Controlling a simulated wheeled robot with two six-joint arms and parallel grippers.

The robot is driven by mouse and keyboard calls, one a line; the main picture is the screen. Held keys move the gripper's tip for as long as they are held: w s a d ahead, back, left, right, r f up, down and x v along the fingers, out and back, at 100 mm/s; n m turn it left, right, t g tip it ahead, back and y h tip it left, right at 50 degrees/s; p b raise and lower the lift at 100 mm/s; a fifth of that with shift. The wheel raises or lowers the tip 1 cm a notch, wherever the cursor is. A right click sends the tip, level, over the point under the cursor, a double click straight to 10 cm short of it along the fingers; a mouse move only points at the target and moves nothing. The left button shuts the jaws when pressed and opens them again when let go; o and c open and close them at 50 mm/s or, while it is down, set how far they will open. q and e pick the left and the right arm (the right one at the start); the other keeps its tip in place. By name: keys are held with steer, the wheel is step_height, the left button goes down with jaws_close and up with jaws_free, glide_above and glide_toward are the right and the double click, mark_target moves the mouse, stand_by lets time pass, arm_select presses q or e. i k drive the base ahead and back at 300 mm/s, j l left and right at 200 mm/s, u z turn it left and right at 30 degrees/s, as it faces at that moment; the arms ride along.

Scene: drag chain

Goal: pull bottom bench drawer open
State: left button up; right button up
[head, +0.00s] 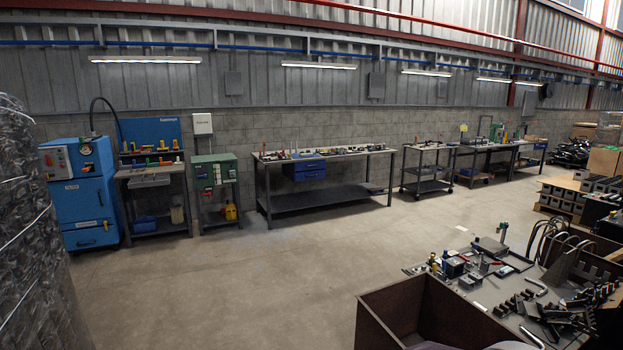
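A long grey workbench (350,154) stands against the far block wall, near the middle of the head view. A blue drawer unit hangs under the left part of its top. Its upper drawer (309,167) and bottom drawer (309,175) look shut, though they are small and far away. The drawer handles are too small to make out. Neither of my grippers shows in the head view.
Open concrete floor (260,275) lies before the bench. A blue cabinet (88,202) and green cabinet (214,170) stand left, a wheeled cart (428,168) right of the bench. A brown open-topped bin (400,300) and a parts-covered table fill the near right. A wrapped stack (30,230) stands near left.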

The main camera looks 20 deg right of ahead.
mark_target(301, 177)
steer(key=i+z, duration=0.15)
steer(key=z, duration=0.35)
steer(key=i, duration=7.15)
steer(key=i+z, duration=0.15)
steer(key=i, duration=0.75)
steer(key=i+j+z, duration=0.2)
steer(key=i, duration=0.75)
steer(key=z, duration=0.15)
